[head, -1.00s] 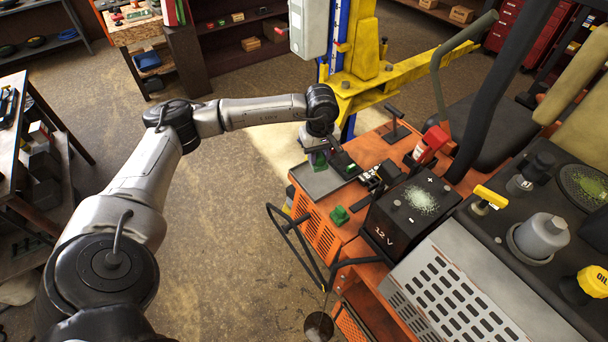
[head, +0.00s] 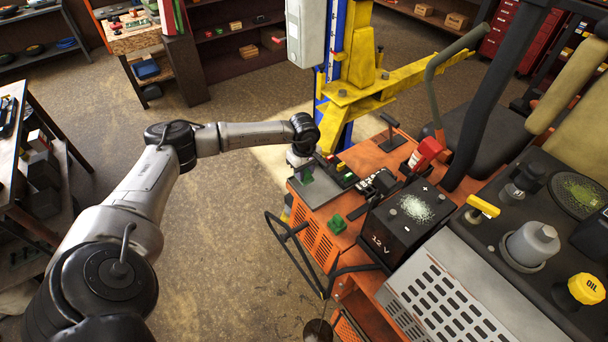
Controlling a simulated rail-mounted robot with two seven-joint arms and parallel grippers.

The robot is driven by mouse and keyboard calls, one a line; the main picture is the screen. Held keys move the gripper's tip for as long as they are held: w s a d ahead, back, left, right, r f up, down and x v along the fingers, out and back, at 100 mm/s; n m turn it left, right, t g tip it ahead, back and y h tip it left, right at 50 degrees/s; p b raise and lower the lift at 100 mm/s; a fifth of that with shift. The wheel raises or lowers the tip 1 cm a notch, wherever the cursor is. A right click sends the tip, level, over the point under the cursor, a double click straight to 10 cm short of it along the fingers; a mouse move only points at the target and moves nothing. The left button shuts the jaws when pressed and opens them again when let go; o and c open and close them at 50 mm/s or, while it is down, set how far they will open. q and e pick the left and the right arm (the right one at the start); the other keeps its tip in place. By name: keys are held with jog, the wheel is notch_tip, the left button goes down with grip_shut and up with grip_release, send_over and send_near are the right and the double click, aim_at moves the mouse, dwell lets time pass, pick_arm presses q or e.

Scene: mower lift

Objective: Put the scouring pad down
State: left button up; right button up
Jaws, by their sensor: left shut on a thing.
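The left arm reaches over the front left corner of the orange mower deck (head: 370,158). My left gripper (head: 304,168) is small in the view, pointing down at the grey tray (head: 318,193) there. It is shut on a green piece, which looks like the scouring pad (head: 307,175), at the tray's far left part. I cannot tell whether the pad touches the tray. A separate green block (head: 337,223) sits on the deck nearer to me. My right gripper is not in view.
A black 12 V battery (head: 388,237) with pale powder on top stands right of the tray. The yellow lift arm (head: 372,103) rises behind the tray. A black hose loops off the deck's left side.

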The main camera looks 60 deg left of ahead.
pick_arm(q)
notch_tip(320, 180, down, 3)
jog(key=shift+r, duration=0.2)
jog(key=shift+f, duration=0.2)
jog(key=o, duration=0.9)
jog(key=shift+r, duration=0.1)
jog(key=shift+c, duration=0.2)
